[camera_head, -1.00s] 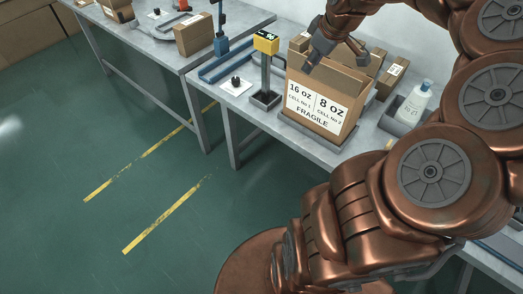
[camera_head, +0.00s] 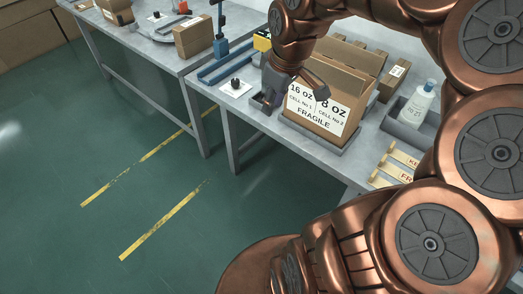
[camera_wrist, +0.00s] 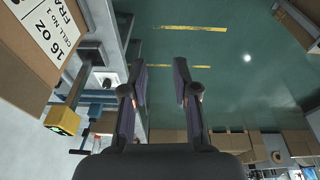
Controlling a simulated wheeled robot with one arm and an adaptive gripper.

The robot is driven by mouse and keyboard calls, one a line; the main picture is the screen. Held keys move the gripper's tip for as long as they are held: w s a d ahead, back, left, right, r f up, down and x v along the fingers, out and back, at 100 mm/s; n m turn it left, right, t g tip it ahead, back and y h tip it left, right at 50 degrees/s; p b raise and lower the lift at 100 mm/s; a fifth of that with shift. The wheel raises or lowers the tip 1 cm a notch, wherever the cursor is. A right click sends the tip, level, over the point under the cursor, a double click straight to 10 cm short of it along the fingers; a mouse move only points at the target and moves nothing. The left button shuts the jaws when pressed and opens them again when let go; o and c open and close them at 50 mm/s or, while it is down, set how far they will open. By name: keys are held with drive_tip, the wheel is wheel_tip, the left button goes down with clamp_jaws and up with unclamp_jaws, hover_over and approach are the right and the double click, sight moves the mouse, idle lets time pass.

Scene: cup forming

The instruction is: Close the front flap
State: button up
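The cardboard box (camera_head: 352,83) stands on the grey table, its label reading 16 OZ, 8 OZ and FRAGILE. Its top looks open, with a raised panel toward the back. The front flap cannot be clearly made out; my wrist hides part of the upper front. My gripper (camera_head: 266,101) is low at the front left of the box, fingers pointing down and apart from it. In the wrist view my gripper (camera_wrist: 159,66) is open, with nothing between the fingers. The box's labelled side (camera_wrist: 30,62) shows there at upper left.
A yellow-headed device (camera_head: 262,40) stands behind my gripper, partly hidden. A white bottle (camera_head: 415,104) in a grey tray and wooden pieces (camera_head: 395,163) are to the right. Smaller boxes sit behind. The floor in front of the table is clear.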

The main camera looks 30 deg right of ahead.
drive_tip(key=s+a+f+m+g+b, duration=0.1)
drive_tip(key=s+a+f+g+b, duration=0.1)
drive_tip(key=s+a+f, duration=0.3)
drive_tip(key=shift+s+a, duration=1.05)
drive_tip(key=shift+a, duration=0.4)
